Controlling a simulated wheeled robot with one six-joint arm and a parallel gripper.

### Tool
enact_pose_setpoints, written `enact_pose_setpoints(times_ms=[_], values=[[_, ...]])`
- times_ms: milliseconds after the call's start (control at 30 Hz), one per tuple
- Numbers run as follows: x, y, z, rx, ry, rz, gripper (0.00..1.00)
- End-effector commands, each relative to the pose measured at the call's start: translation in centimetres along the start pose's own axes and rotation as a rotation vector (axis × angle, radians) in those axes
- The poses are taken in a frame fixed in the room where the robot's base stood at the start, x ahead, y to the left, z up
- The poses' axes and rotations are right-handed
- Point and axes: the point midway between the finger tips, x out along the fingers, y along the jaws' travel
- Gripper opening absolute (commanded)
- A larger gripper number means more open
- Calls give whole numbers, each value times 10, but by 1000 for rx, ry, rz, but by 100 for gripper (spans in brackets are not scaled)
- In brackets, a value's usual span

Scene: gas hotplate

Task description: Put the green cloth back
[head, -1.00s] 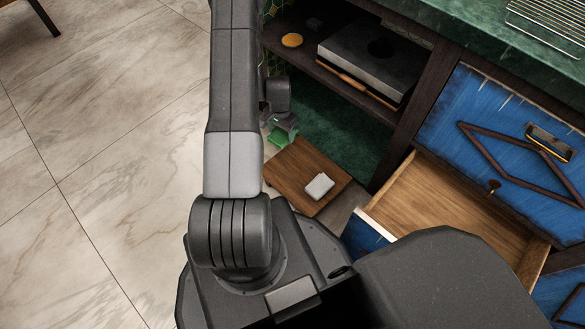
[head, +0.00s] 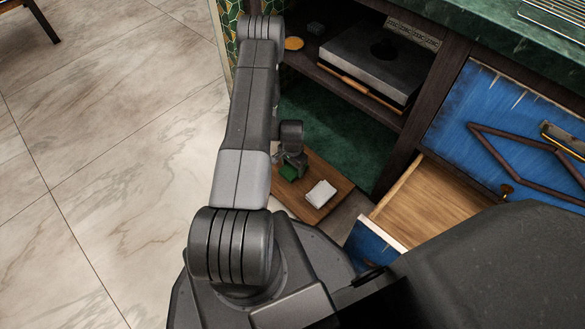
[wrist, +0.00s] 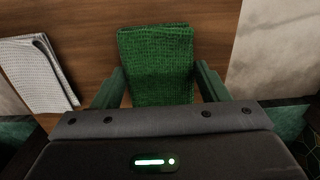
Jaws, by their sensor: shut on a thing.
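My gripper (head: 290,163) is shut on the green cloth (head: 288,173), low over the left part of a brown wooden board (head: 331,174). In the wrist view the green cloth (wrist: 155,50) is a folded, knitted rectangle between the two fingers of my gripper (wrist: 160,86), with the board's wood (wrist: 210,35) behind it. A folded white cloth (head: 321,193) lies on the board to the right of the green one, apart from it; it also shows at the left of the wrist view (wrist: 38,72). I cannot tell whether the green cloth touches the board.
An open drawer (head: 425,205) stands right of the board. A dark post (head: 412,125) divides the shelf from the blue drawer front (head: 490,125).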

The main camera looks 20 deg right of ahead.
Motion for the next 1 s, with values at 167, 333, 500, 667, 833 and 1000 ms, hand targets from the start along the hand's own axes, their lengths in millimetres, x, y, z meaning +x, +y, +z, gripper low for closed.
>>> enact_pose_setpoints(times_ms=[167,333,500,667,833,1000], values=[[2,0,0,0,1,-1,46],[5,0,0,0,1,-1,46],[5,0,0,0,0,0,90],[5,0,0,-1,0,0,90],[2,0,0,-1,0,0,90],[-20,-1,-1,-1,1,-1,90]])
